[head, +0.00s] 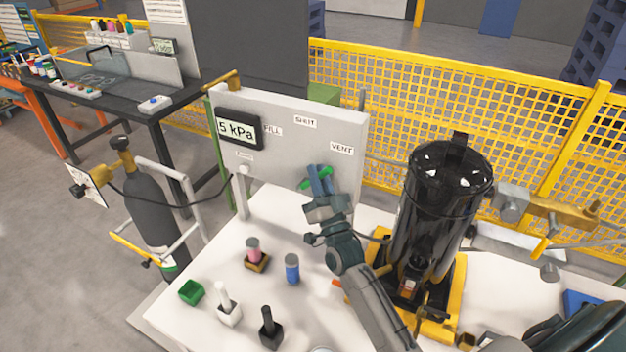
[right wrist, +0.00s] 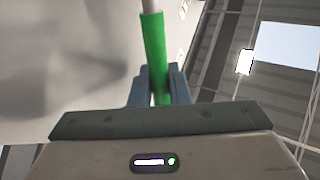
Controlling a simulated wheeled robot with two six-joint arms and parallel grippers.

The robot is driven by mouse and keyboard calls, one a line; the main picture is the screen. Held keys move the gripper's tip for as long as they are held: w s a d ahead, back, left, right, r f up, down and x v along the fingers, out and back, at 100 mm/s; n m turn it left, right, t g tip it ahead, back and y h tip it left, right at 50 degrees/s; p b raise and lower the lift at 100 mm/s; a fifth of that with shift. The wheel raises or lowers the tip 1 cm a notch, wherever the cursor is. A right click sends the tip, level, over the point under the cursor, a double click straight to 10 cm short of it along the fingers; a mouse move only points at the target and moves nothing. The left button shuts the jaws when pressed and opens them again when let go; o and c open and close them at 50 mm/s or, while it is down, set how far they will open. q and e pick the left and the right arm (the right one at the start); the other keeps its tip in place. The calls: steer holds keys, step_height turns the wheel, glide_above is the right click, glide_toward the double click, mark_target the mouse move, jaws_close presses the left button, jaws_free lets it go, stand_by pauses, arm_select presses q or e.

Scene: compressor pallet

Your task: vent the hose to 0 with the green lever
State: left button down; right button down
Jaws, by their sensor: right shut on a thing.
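The green lever (head: 326,171) is on the lower right of the white panel (head: 285,135), below the VENT label (head: 342,148). My right gripper (head: 320,180) is shut on it and partly hides it in the head view. In the right wrist view the green handle (right wrist: 155,50) runs up from between the two fingers (right wrist: 156,88) to a grey rod. The gauge (head: 237,130) on the panel's left reads 5 kPa. The FILL and SHUT labels are left of VENT. A dark hose (head: 195,203) runs from the gas cylinder (head: 145,205) to the panel. My left gripper is not in view.
A black vessel (head: 440,200) on a yellow base stands right of my right arm. On the white pallet top lie a green box (head: 191,292), a blue can (head: 292,269), a pink-topped part (head: 254,250) and two handled blocks. A yellow fence (head: 400,100) stands behind.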

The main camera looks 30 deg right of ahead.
steer(key=shift+s+d+f+m+h+b, duration=0.1)
steer(key=shift+f+m+h+b, duration=0.25)
steer(key=shift+f+m+h, duration=0.1)
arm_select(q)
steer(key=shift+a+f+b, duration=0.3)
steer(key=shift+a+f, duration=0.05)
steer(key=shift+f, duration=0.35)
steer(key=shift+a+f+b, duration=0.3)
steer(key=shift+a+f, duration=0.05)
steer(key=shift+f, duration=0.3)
arm_select(e)
steer(key=shift+s+d+m+t+h, duration=0.2)
steer(key=shift+m+t+h, duration=0.25)
steer(key=shift+m, duration=0.2)
steer(key=shift+f, duration=0.1)
steer(key=c, duration=1.4)
jaws_free()
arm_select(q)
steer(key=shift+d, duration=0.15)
